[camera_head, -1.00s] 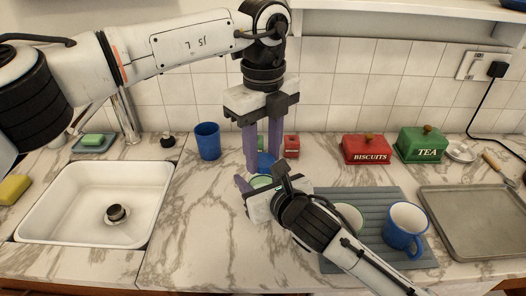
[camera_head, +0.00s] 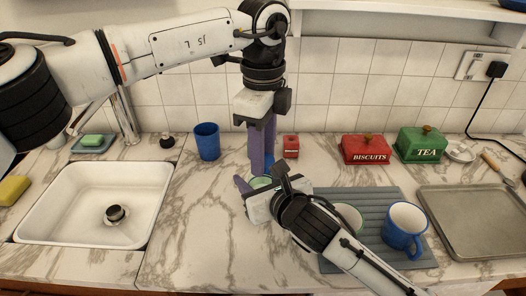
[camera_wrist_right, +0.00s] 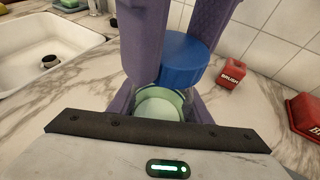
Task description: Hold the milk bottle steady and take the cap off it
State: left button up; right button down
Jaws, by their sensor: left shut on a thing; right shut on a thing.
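The milk bottle, pale green-white with a clear edge, shows in the right wrist view (camera_wrist_right: 160,104) and as a small pale patch in the head view (camera_head: 261,183). My right gripper (camera_head: 262,184) is shut around it from the front. The blue cap (camera_wrist_right: 184,60) is between the purple fingers of my left gripper (camera_head: 263,162), which points straight down from above and is shut on it. The cap is over the far side of the bottle's top. I cannot tell whether it still touches the bottle. The lower bottle is hidden by my right gripper.
A blue cup (camera_head: 207,141) stands to the left, and a small red box (camera_head: 291,148) is behind the grippers. A grey ribbed mat (camera_head: 335,256) with mugs lies to the right. The sink (camera_head: 62,200) is at the left. The front counter is clear.

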pick_arm(q)
jog(key=shift+r, duration=0.15)
jog(key=shift+r, duration=0.95)
jog(key=shift+r, duration=2)
pick_arm(e)
jog(key=c, duration=0.9)
grip_release()
